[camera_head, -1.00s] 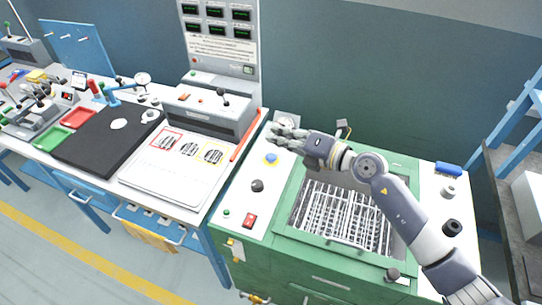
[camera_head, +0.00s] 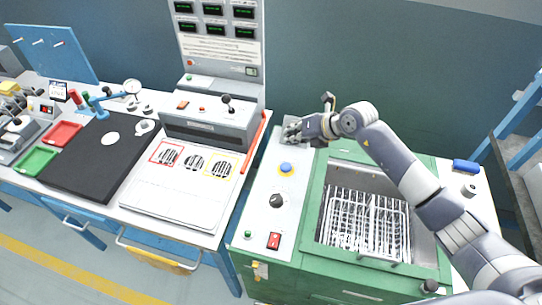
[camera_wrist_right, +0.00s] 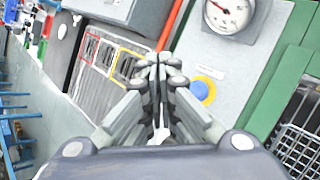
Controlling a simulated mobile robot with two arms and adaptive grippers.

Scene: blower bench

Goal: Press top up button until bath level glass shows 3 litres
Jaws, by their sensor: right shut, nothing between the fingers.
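A blue button (camera_head: 286,168) with a yellow ring is on the white panel left of the green-framed bath (camera_head: 314,215). I cannot read its label. The blue button (camera_wrist_right: 200,89) also shows in the right wrist view, right of the fingertips. My right gripper (camera_head: 288,134) is shut and empty over the far end of the panel, beyond the button. In the wrist view the right gripper (camera_wrist_right: 160,62) has its fingertips together, apart from the button. I cannot make out a level glass or a litre reading. My left gripper is not in view.
A round dial gauge (camera_wrist_right: 230,14) stands by the button in the wrist view. A black knob (camera_head: 276,200) and a red switch (camera_head: 273,240) are nearer on the panel. An orange-red bar (camera_head: 252,140) lies to the left. A wire rack (camera_head: 365,220) sits in the bath.

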